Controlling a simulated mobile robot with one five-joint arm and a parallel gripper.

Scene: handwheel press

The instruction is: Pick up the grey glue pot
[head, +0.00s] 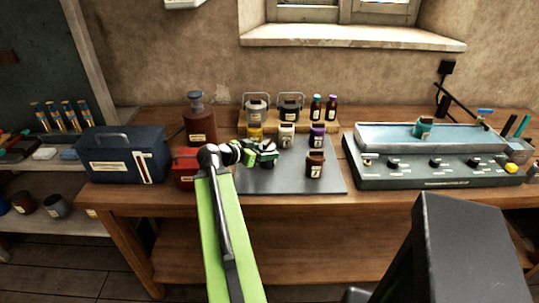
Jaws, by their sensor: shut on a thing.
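The grey glue pot (286,135) is a small pale grey jar with a brownish top and a label. It looks upright, over the back part of the dark grey mat (270,184). My gripper (272,150), green and black, reaches in from the left at the pot's front lower side and is shut on it. The fingertips are small in the head view and partly cover the pot's lower part. I cannot tell whether the pot's base touches the mat.
A yellow pot (255,131), a purple-topped pot (317,135) and a brown pot (315,165) stand close by. Handled pots (257,110) and small bottles stand on a wooden board behind. A red box (185,168) is left; a control panel (440,175) is right.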

